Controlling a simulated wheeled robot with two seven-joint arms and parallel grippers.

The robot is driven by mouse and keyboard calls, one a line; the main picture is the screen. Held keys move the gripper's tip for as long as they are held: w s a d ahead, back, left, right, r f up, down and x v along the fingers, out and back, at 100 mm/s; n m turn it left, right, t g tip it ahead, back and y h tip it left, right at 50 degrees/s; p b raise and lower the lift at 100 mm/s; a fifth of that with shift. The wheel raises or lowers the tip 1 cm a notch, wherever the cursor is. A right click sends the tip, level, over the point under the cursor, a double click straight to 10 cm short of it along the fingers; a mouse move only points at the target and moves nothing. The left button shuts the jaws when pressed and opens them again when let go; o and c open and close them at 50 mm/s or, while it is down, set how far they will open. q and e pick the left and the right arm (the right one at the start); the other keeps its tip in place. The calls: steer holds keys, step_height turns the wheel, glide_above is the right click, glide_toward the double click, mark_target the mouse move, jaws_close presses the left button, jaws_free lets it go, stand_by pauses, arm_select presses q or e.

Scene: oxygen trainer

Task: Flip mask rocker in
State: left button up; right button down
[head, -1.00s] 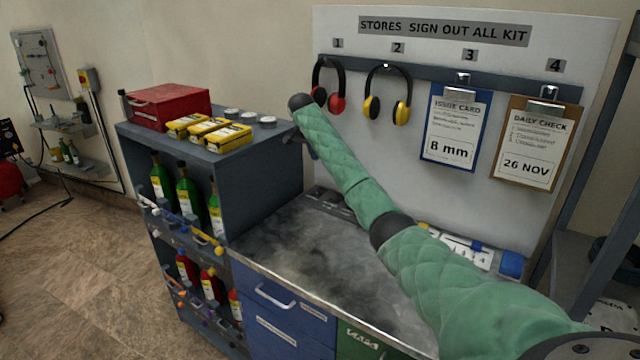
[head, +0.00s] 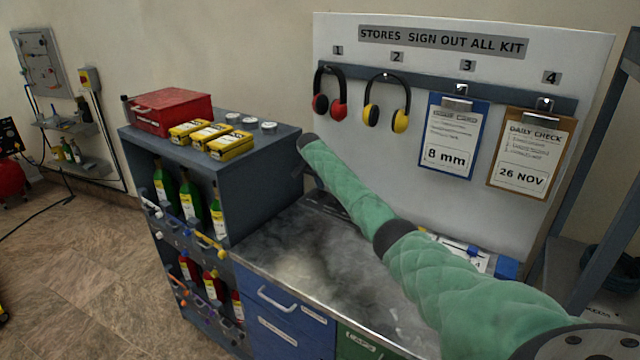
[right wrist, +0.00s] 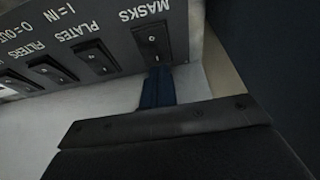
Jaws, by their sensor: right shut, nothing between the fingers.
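The masks rocker (right wrist: 152,43) is a black switch under the word MASKS on a dark grey panel (right wrist: 113,28) in the right wrist view, where the lettering appears upside down. The panel reads I = IN and O = OUT. I cannot tell which end of the rocker is pressed in. My right gripper (right wrist: 157,87) is shut and empty, its blue fingers just at the lower end of the masks rocker; I cannot tell whether they touch. In the head view my right arm reaches over the bench toward the dark cabinet, with its fingers hidden. My left gripper is out of view.
The plates rocker (right wrist: 95,57) and filters rocker (right wrist: 41,75) sit beside the masks rocker. In the head view, a cabinet (head: 270,165) with bottles stands left of the bench (head: 290,255). A board (head: 440,200) with ear defenders and clipboards stands behind the arm.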

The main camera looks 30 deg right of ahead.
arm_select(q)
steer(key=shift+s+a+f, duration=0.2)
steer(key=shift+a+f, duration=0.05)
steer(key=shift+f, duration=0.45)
arm_select(e)
steer(key=shift+d+f, duration=0.1)
steer(key=shift+f, duration=0.6)
